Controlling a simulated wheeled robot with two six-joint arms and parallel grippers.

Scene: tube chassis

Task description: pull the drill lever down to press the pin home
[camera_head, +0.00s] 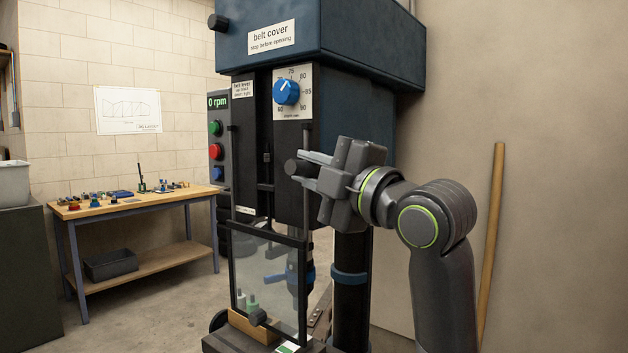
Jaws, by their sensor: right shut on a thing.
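The drill press stands in the middle under its dark blue belt cover (315,48). My right gripper (306,170) comes in from the right at the side of the drill head. It is shut on the dark round knob of the drill lever (291,167), which pokes out between its fingers. The rest of the lever is hidden behind the gripper and the head. A clear guard (268,275) in a black frame covers the work area. Behind it, a small green and grey piece (253,305) shows near a wooden block (250,326). I cannot make out the pin. My left gripper is not in view.
A control panel (216,140) reads 0 rpm, with green, red and blue buttons. A blue dial (287,92) sits on the head. A workbench (130,202) with small parts stands at the left. A wooden pole (492,240) leans on the right wall.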

